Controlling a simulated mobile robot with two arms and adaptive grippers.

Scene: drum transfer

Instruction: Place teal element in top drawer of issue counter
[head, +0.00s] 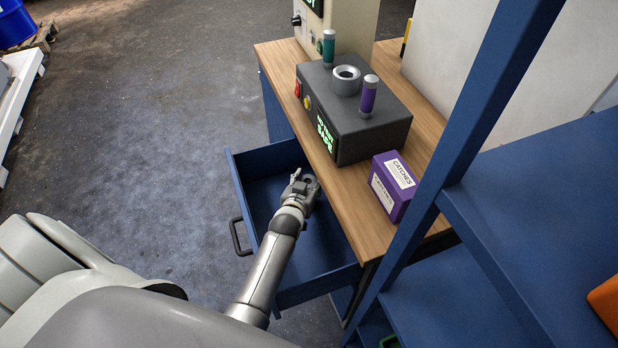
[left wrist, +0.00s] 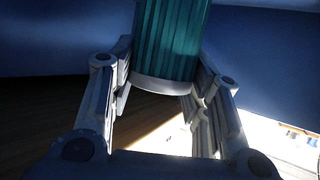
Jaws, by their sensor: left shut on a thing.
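My left gripper (head: 303,186) is inside the outline of the open blue top drawer (head: 262,160) of the issue counter (head: 425,108), at its counter side. It is shut on a teal element (left wrist: 170,42). The left wrist view shows this element's ribbed teal body and grey end band between the two fingers. In the head view the held element is hidden by the gripper, and I cannot tell whether it touches the drawer floor. Another teal cylinder (head: 328,47) stands upright on the dark tester box (head: 372,133). My right gripper is not in view.
A purple cylinder (head: 368,97) stands on the tester, whose display reads SAFE. A purple CATCHES box (head: 392,186) sits on the counter near its front end. A blue shelf rack (head: 540,200) blocks the right. Open floor (head: 150,150) lies to the left.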

